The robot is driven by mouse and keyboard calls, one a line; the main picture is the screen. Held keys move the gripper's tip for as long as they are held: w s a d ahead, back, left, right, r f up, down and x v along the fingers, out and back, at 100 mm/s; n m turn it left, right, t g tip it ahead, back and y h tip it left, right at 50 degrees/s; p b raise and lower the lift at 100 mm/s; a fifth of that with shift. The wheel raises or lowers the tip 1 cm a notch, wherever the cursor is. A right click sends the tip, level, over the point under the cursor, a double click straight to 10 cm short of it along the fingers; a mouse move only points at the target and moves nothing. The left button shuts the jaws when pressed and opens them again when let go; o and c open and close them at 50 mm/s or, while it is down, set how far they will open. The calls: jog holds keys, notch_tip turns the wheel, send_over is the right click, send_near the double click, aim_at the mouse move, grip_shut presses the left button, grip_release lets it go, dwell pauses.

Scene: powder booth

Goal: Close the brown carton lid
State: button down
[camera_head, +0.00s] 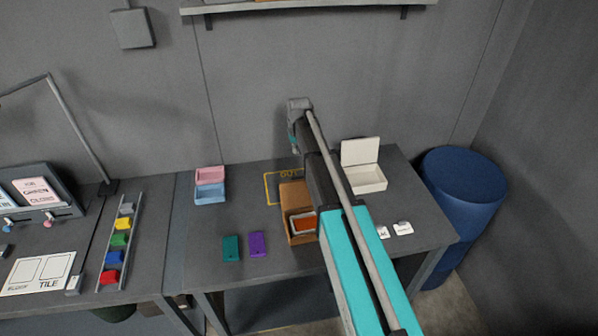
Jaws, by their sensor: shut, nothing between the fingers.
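The brown carton (289,228) stands on the right table, left of my arm. Its lid (292,193) is raised at the back, so the carton is open. Inside lies an orange-red item with a pale edge (304,224). My arm crosses in front of the carton's right side and hides part of it. The arm's wrist end is above and behind the carton, near the wall. My gripper's fingers cannot be made out; they seem hidden behind the arm.
A white open box (364,178) stands right of my arm. A pink-and-blue box (210,187) is on the left. Teal (231,248) and purple (257,244) blocks lie at the front. White cards (402,229) lie right. A blue drum (462,190) stands beside the table.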

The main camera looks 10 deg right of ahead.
aim_at(302, 191)
jog(key=shift+f, duration=0.2)
notch_tip(302, 191, down, 10)
jog(key=w+b, duration=0.2)
jog(key=b, duration=0.8)
jog(key=shift+s+d+r+p, duration=0.1)
jog(key=shift+s+r+p, duration=0.2)
jog(key=shift+s, duration=0.8)
jog(key=shift+s+r+p, duration=0.15)
jog(key=shift+s+r, duration=0.15)
jog(key=shift+s, duration=0.75)
jog(key=shift+d, duration=0.1)
